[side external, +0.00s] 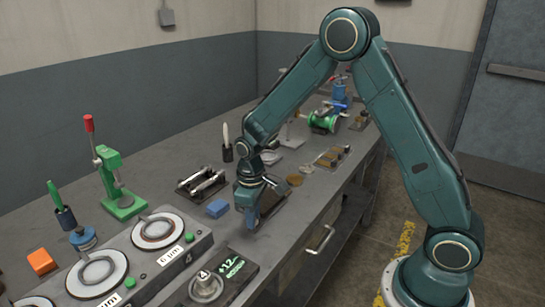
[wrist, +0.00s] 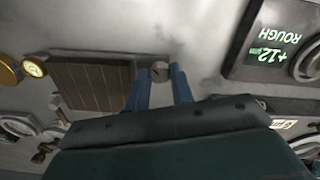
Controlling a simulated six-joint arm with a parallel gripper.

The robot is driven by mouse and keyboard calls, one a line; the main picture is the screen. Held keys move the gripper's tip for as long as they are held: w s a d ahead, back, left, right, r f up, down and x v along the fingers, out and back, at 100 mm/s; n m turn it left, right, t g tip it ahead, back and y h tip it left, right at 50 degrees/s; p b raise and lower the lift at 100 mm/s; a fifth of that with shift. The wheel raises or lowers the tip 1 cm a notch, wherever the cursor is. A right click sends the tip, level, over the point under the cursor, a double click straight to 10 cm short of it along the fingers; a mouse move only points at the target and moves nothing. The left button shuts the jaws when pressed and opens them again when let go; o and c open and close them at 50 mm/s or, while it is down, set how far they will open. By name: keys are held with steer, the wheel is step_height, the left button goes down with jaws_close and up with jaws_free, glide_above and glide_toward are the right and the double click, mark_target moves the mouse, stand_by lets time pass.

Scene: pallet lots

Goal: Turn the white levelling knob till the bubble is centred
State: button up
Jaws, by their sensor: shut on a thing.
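In the wrist view, the two blue fingers of my gripper (wrist: 160,84) stand on either side of a small round pale knob (wrist: 160,72) and are shut on it. The knob sits by the edge of a brown grooved plate (wrist: 88,88). A round yellow-green vial (wrist: 33,67) lies beyond the far corner of the plate; the bubble's place in it is too small to tell. In the side external view, my gripper (side external: 252,217) is low at the bench's front edge, over the dark plate (side external: 270,207). The knob is hidden there.
A display (side external: 232,267) reading +12 stands at the front; it also shows in the wrist view (wrist: 276,42). A blue block (side external: 217,208) lies just left of my gripper. A dark fixture with metal rods (side external: 202,183) is behind it. A green press (side external: 120,190) stands farther left.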

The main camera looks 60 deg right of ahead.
stand_by(0.3)
steer(key=o, duration=1)
steer(key=shift+r, duration=0.1)
step_height(320, 180, up, 14)
steer(key=shift+f, duration=0.1)
stand_by(0.3)
steer(key=s+r+m+t, duration=0.2)
steer(key=s+r+t, duration=0.1)
steer(key=s+r, duration=0.7)
steer(key=s+t, duration=0.1)
steer(key=s, duration=0.4)
steer(key=s+m, duration=0.1)
steer(key=s, duration=0.3)
steer(key=s+t, duration=0.1)
steer(key=s, duration=0.4)
steer(key=shift+s+d+f+m+t, duration=0.15)
steer(key=shift+s+d+m+t, duration=0.1)
steer(key=shift+s+m+t, duration=0.05)
